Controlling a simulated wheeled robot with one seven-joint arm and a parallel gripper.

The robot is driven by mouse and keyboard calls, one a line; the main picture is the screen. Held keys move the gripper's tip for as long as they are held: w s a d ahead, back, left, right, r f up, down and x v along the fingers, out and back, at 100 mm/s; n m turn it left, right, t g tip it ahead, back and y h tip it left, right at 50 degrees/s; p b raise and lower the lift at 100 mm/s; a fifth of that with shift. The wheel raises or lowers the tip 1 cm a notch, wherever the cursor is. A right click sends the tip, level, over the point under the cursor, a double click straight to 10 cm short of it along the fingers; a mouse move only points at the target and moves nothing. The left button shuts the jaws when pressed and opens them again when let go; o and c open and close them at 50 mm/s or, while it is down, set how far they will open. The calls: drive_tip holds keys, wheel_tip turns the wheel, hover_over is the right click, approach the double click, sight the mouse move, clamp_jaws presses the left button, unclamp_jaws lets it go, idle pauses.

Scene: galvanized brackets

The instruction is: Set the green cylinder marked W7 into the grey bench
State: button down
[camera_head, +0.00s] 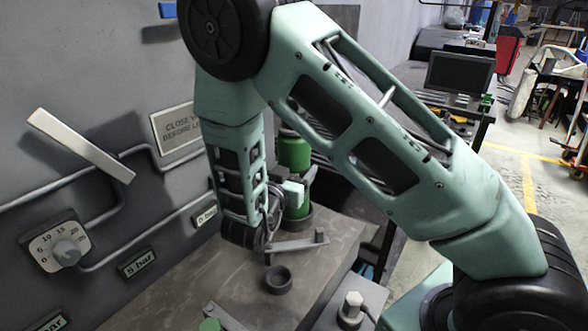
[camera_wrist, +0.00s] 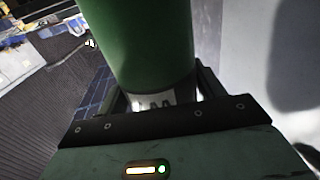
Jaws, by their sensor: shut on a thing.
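The green cylinder (camera_head: 294,152) is upright at the back of the grey bench (camera_head: 240,281), partly hidden by my arm. My gripper (camera_head: 293,192) is shut on it. In the wrist view the green cylinder (camera_wrist: 140,45) fills the space between the jaws of my gripper (camera_wrist: 152,97). A pale band with a dark letter shows low on it, mostly hidden, so I cannot read the full mark.
An empty dark ring (camera_head: 278,279) stands on the bench, with a grey lever (camera_head: 297,243) behind it. A pale-topped fitting (camera_head: 351,304) is at the right. The wall panel has a dial (camera_head: 67,253) and a handle (camera_head: 80,145).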

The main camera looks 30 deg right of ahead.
sight(294, 140)
drive_tip(key=shift+f+b, duration=0.8)
drive_tip(key=shift+f, duration=0.25)
drive_tip(key=shift+c, duration=0.8)
unclamp_jaws()
drive_tip(key=shift+f, duration=0.15)
wheel_tip(294, 140, up, 10)
drive_tip(key=shift+r, duration=0.15)
